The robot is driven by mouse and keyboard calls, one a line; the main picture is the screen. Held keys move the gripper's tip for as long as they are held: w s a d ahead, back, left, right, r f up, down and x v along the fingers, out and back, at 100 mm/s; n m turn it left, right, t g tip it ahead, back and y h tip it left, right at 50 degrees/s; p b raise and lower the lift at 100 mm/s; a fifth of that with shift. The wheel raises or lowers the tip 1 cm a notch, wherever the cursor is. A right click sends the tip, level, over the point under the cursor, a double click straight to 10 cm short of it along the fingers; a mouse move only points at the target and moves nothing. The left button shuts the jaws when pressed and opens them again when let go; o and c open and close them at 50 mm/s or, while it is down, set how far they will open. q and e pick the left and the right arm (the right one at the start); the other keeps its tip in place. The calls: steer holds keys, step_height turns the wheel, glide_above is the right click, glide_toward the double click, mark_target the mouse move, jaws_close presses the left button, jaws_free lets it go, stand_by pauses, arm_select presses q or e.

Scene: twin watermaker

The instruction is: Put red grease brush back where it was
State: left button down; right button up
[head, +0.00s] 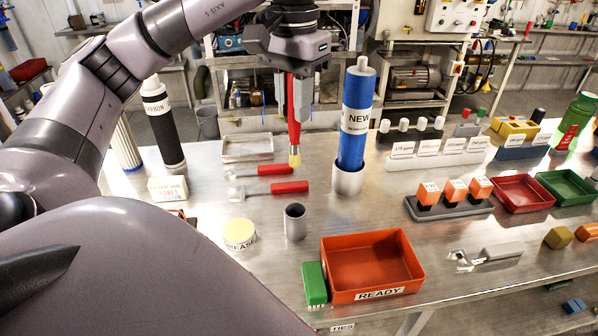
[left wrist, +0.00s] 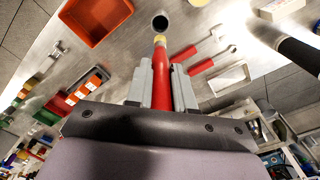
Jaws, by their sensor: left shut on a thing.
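The red grease brush (head: 294,130) has a red handle and a pale yellow bristle tip pointing down. My left gripper (head: 299,105) is shut on its handle and holds it upright above the table. In the left wrist view the brush (left wrist: 160,75) lies between the fingers of my left gripper (left wrist: 160,88), its tip toward an open grey metal cup. That cup (head: 295,222) stands empty-looking on the table, in front of the brush and apart from it. A grease tin (head: 239,234) with a yellow lid stands left of the cup. My right gripper is not in view.
Two red-handled tools (head: 275,188) lie behind the cup, near a metal tray (head: 246,148). A blue "NEW" cylinder (head: 355,120) stands upright in a holder to the right. An orange READY bin (head: 371,263) and green block (head: 314,284) are at the front.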

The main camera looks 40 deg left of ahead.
mark_target(295, 165)
arm_select(q)
step_height(295, 165, down, 14)
steer(key=b, duration=0.6)
steer(key=shift+f, duration=2.15)
steer(key=shift+f+b, duration=0.1)
steer(key=shift+b, duration=0.25)
steer(key=shift+f, duration=0.15)
steer(key=c, duration=1)
jaws_free()
